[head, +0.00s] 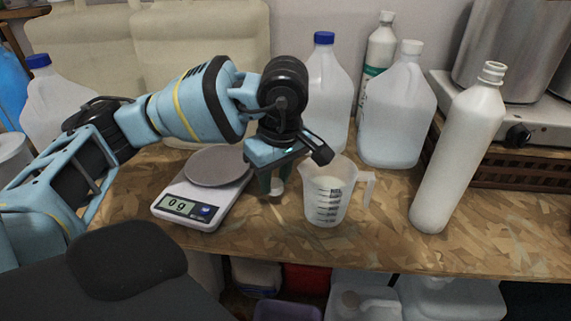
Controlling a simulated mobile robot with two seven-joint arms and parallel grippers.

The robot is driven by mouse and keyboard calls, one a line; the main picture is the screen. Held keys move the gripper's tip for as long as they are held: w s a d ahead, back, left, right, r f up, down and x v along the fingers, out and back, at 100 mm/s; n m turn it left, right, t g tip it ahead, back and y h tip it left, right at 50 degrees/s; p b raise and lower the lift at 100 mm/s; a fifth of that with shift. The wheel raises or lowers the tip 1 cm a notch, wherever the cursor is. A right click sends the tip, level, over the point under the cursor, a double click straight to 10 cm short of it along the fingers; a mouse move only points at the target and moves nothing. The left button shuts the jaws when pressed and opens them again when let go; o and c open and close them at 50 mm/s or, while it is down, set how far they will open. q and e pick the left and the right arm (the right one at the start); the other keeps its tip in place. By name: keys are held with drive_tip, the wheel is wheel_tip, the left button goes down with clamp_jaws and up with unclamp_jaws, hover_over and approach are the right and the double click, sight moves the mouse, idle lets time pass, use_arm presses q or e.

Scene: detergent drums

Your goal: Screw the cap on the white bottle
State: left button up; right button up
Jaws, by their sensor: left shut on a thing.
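The white bottle (459,150) stands on the wooden worktop at the right, tall and plain. Its threaded neck is bare, with no cap on it. My left gripper (275,183) points down between the scale and the measuring jug, far to the left of the bottle. I cannot tell whether the cap touches the worktop. My right gripper is not in view.
A kitchen scale (187,207) reading 0 g stands left of the gripper. A measuring jug (328,192) stands close on its right. Capped jugs (396,108) and another bottle (378,50) line the back. A hot plate (520,118) with steel pots sits behind the white bottle.

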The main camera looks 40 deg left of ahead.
use_arm(q)
drive_tip(key=shift+s+d+r, duration=0.1)
drive_tip(key=shift+s+d, duration=0.15)
drive_tip(key=shift+s, duration=0.65)
drive_tip(key=shift+s+d, duration=0.15)
drive_tip(key=shift+s, duration=0.3)
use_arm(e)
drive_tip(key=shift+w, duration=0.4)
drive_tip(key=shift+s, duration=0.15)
